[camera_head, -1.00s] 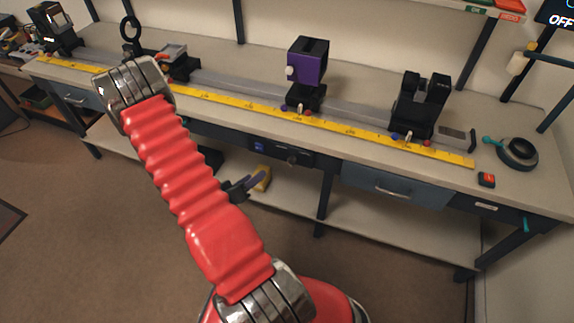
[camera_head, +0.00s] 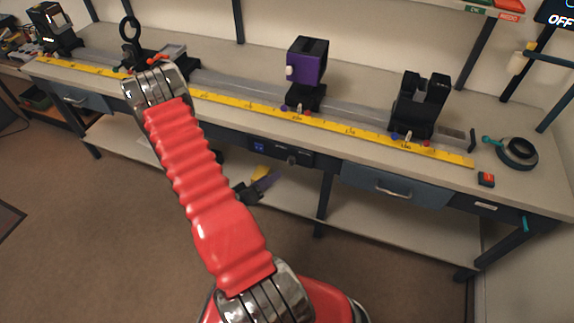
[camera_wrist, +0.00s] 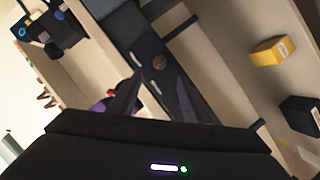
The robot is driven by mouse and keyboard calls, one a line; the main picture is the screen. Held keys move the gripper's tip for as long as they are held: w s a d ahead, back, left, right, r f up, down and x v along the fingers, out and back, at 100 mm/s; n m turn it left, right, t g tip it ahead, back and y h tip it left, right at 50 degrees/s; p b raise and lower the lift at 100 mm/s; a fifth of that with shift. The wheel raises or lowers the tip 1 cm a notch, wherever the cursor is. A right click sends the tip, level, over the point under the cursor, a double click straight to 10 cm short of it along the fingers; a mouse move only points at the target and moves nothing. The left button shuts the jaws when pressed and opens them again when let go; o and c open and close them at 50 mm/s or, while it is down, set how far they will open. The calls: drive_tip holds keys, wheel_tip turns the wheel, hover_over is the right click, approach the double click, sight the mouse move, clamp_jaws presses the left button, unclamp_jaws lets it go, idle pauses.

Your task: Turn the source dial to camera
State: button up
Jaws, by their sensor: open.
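The source dial (camera_head: 291,160) is a small round knob on the dark panel (camera_head: 315,160) under the bench's front edge. In the wrist view, the dial (camera_wrist: 159,62) shows as a brownish disc ahead of the fingers, between their lines. My gripper (camera_head: 260,186) is low in front of the bench, below and left of the dial in the head view. In the wrist view, its two dark purplish fingers (camera_wrist: 155,98) are spread with nothing between them. They look apart from the dial. The dial's pointer and labels are too small to read.
A blue switch (camera_head: 258,147) is left of the dial, and a drawer (camera_head: 395,187) is to its right. A yellow box (camera_wrist: 272,50) and a black box (camera_wrist: 300,116) lie on the lower shelf. A screen (camera_head: 559,17) reads OFF. Open floor lies in front.

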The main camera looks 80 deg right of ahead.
sight(289, 163)
drive_tip(key=x, duration=1.1)
drive_tip(key=shift+d+f, duration=0.1)
drive_tip(key=shift+d, duration=0.15)
drive_tip(key=shift+c, duration=0.3)
drive_tip(key=c, duration=1)
drive_tip(key=shift+m+t, duration=0.3)
drive_tip(key=m+t, duration=0.1)
drive_tip(key=m, duration=0.1)
drive_tip(key=m+t, duration=0.2)
drive_tip(key=m, duration=0.1)
drive_tip(key=m+t, duration=0.2)
drive_tip(key=shift+s+a+m, duration=0.1)
drive_tip(key=shift+s+m, duration=0.2)
drive_tip(key=shift+s, duration=0.1)
